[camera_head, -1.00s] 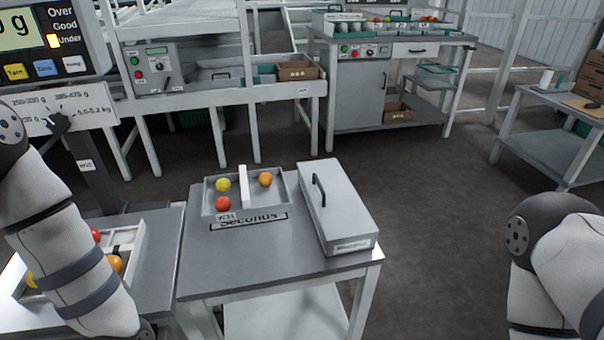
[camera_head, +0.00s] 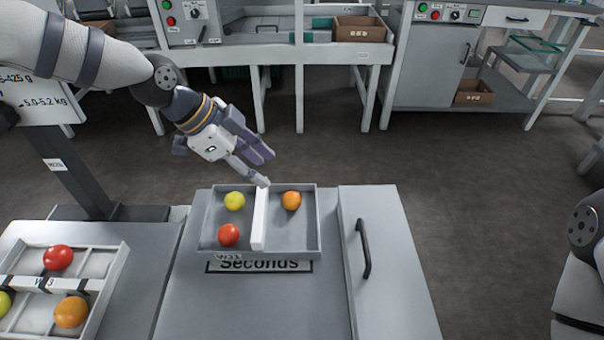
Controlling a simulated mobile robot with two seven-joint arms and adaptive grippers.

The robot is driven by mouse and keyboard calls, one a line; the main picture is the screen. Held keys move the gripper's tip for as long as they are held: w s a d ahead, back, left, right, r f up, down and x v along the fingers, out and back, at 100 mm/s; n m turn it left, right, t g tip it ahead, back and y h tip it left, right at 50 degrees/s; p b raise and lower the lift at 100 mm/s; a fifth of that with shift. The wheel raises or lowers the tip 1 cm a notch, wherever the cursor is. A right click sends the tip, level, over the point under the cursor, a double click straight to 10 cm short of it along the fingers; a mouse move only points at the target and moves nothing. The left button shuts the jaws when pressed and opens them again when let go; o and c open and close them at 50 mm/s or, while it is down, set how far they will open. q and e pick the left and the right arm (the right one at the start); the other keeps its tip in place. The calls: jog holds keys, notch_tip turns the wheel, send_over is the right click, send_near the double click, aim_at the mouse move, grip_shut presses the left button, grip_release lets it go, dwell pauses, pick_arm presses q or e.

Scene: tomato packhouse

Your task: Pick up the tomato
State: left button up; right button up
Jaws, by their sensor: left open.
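A grey tray (camera_head: 290,248) labelled Seconds stands on a grey table, split by a white divider (camera_head: 259,220). Its left compartment holds a yellow tomato (camera_head: 234,201) and a red tomato (camera_head: 228,234). Its right compartment holds an orange tomato (camera_head: 291,200). My left gripper (camera_head: 266,168) is open and empty above the tray's back edge, with its fingers pointing down and right, close to the divider's far end. No tomato is between its fingers. My right gripper is out of view; only part of that arm shows at the right edge.
A white sectioned tray (camera_head: 98,300) at the lower left holds a red, an orange and a yellow tomato. A dark post (camera_head: 75,175) with a sign stands at left.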

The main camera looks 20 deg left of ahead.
aim_at(287, 196)
pick_arm(q)
jog(key=f, duration=0.1)
jog(key=d+f, duration=0.1)
jog(key=f, duration=0.1)
jog(key=shift+s+d+f+b, duration=0.2)
jog(key=shift+d+f+b, duration=0.2)
jog(key=x, duration=0.3)
jog(key=b+x, duration=0.1)
jog(key=x, duration=0.2)
jog(key=shift+w+f, duration=0.2)
jog(key=shift+f, duration=0.2)
jog(key=shift+w+d+f, duration=0.15)
jog(key=shift+w, duration=0.1)
jog(key=c, duration=0.5)
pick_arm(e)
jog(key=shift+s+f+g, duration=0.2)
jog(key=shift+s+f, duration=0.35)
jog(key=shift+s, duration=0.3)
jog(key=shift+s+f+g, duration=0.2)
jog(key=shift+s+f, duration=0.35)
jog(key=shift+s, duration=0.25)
